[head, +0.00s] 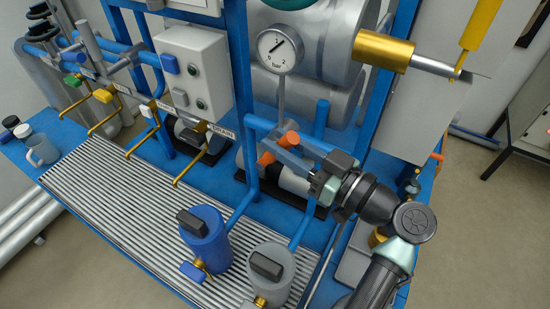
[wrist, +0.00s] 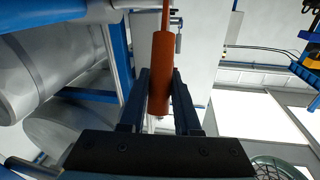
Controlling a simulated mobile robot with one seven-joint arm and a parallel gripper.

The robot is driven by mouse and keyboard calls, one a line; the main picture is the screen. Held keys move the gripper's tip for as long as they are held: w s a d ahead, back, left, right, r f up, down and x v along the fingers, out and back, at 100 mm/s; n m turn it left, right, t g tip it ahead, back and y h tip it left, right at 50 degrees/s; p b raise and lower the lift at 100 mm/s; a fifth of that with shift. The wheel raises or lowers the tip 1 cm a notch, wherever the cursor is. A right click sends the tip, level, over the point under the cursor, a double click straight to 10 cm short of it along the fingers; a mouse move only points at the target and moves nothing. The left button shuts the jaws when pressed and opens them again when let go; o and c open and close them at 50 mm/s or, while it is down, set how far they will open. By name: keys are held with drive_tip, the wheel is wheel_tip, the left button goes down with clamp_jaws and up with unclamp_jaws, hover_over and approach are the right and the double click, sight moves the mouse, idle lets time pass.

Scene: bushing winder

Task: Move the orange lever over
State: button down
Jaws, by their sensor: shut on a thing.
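The orange lever (head: 267,158) is on the blue pipework in the middle of the head view, below the pressure gauge. My gripper (head: 281,151) reaches it from the right, and its dark fingers cover part of the lever. In the wrist view the lever's orange handle (wrist: 162,62) lies lengthwise between the two fingers of my gripper (wrist: 160,85), which are shut on it. A thin orange rod runs from the handle's far end out of the top of that view.
A blue canister (head: 205,240) and a grey canister (head: 270,272) stand on the ribbed grating (head: 110,190) in front. A blue upright post (head: 240,90) stands just left of the lever. The pressure gauge (head: 280,50) and large grey cylinders are behind and above.

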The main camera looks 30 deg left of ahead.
drive_tip(key=shift+d+f+y+b, duration=0.6)
drive_tip(key=shift+y+b, duration=0.2)
drive_tip(key=shift+b, duration=1.25)
drive_tip(key=c, duration=0.6)
unclamp_jaws()
drive_tip(key=shift+r, duration=0.1)
drive_tip(key=b+v, duration=0.3)
drive_tip(key=v, duration=1)
drive_tip(key=shift+s, duration=0.15)
drive_tip(key=shift+f, duration=0.25)
